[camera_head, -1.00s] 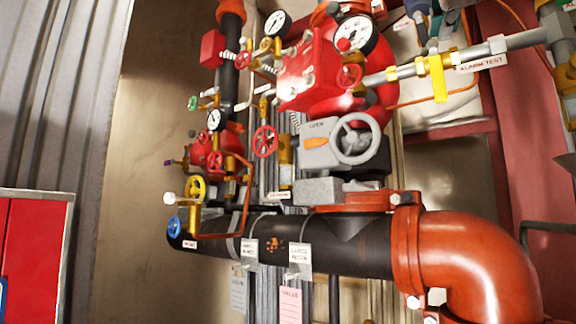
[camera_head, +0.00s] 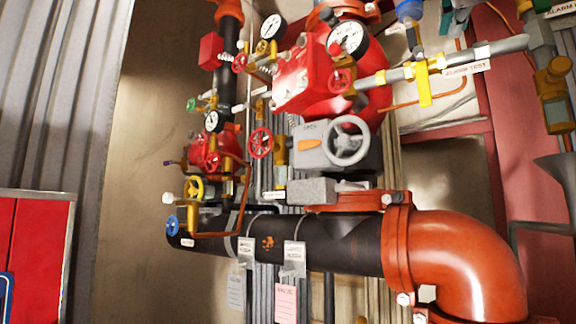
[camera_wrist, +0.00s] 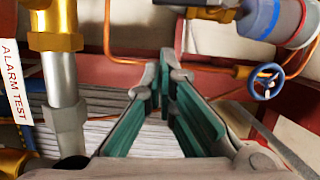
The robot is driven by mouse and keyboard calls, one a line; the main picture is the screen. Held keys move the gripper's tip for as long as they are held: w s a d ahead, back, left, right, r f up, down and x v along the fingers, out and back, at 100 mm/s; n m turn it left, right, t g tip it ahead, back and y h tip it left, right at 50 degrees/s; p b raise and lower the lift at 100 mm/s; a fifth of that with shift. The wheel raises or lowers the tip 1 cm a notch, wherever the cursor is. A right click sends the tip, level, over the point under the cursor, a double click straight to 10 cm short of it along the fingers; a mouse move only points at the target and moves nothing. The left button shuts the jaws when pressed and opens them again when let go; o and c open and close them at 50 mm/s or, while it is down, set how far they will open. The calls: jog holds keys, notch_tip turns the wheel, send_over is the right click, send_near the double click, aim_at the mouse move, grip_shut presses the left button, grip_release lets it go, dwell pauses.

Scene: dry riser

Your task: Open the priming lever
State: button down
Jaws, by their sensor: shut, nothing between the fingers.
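My gripper (camera_wrist: 165,70) shows in the wrist view with its green-padded fingers meeting at the tips, and nothing is between them. The fingertips are in front of a red beam and near a copper tube. I cannot pick out the priming lever by a label. In the head view a yellow lever (camera_head: 424,80) hangs across the grey pipe beside the ALARM TEST label (camera_head: 467,68). The wrist view shows an ALARM TEST label (camera_wrist: 12,80) at the left, a blue handwheel (camera_wrist: 266,81) right of the fingers, and a blue-and-grey cylinder (camera_wrist: 275,18) above right.
A red valve body (camera_head: 305,80) with gauges stands in the middle of the head view. A grey handwheel (camera_head: 347,140) is below it. A large black pipe (camera_head: 335,245) and an orange elbow (camera_head: 455,260) cross below. A red cabinet (camera_head: 35,245) is at the left.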

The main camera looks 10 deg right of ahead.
jog(key=v, duration=1)
jog(key=shift+d, duration=0.2)
jog(key=shift+s, duration=0.15)
